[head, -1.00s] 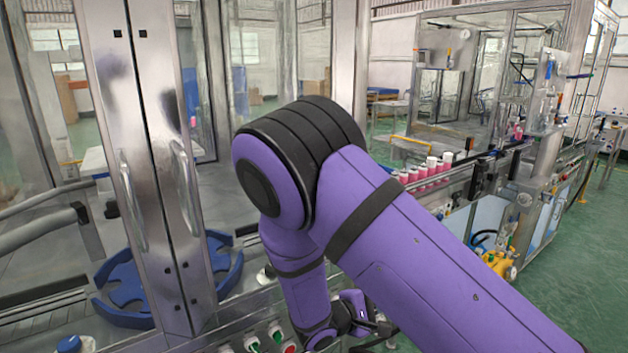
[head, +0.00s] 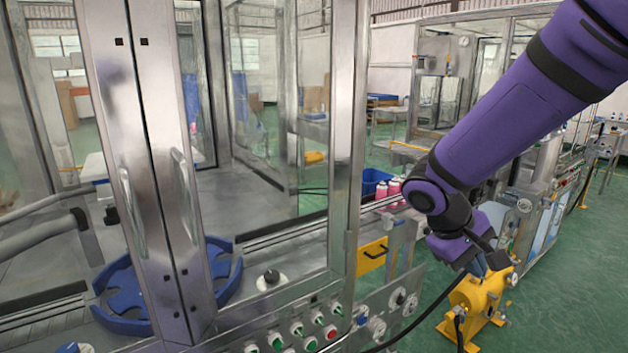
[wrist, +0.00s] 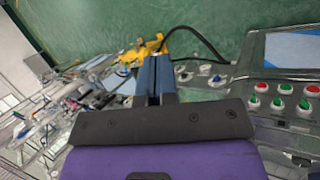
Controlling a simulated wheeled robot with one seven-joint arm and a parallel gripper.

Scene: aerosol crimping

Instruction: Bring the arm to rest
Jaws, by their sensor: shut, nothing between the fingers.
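My gripper (head: 480,266) is at the lower right of the head view, at the end of my purple arm, in front of the machine's right end. It appears just above or in front of a yellow device; I cannot tell the gap between them. In the wrist view the two blue-grey fingers (wrist: 155,78) are together, with nothing between them.
The machine's front has a panel of buttons (head: 297,328) and closed glass doors with metal handles (head: 133,210). A yellow device (head: 482,305) with a black cable stands on the green floor. Pink-and-white cans (head: 388,190) stand behind my arm. The right floor is open.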

